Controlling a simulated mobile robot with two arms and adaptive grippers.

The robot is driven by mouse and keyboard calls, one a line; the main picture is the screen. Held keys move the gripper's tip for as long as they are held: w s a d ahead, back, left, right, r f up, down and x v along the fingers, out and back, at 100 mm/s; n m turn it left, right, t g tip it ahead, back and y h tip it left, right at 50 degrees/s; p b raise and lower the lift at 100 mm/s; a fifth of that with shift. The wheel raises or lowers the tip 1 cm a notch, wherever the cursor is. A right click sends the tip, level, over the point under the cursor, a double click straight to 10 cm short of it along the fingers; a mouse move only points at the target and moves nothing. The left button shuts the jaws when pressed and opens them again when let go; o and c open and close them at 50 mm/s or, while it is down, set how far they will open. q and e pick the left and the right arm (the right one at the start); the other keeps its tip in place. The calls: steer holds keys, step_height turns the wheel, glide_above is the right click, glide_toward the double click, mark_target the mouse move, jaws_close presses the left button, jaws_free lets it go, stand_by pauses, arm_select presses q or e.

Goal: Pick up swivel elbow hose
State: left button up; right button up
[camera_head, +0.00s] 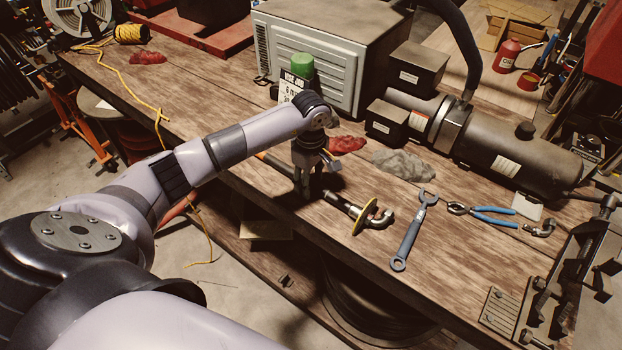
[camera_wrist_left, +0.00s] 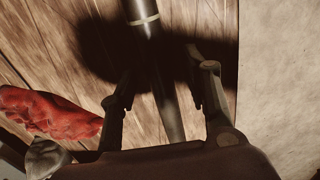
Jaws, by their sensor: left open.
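The swivel elbow hose (camera_head: 340,201) lies on the wooden workbench near its front edge. It is a dark tube with a yellow disc and a bent metal elbow at its right end. My left gripper (camera_head: 302,190) points down over the tube, left of the yellow disc, and hides part of it. In the left wrist view the dark hose (camera_wrist_left: 168,108), with a pale band, runs between the spread fingers of my left gripper (camera_wrist_left: 165,88). The gripper is open; I cannot tell whether the fingers touch the hose. My right gripper is not in view.
A wrench (camera_head: 409,240), blue-handled pliers (camera_head: 490,213) and another elbow fitting (camera_head: 540,230) lie to the right. A red cloth (camera_head: 347,144) and grey cloth (camera_head: 402,164) lie behind. A green-capped container (camera_head: 300,75) and large dark crimper machine (camera_head: 500,145) stand farther back.

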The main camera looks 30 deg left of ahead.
arm_select(q)
steer(key=shift+c, duration=0.4)
jaws_close()
stand_by(0.4)
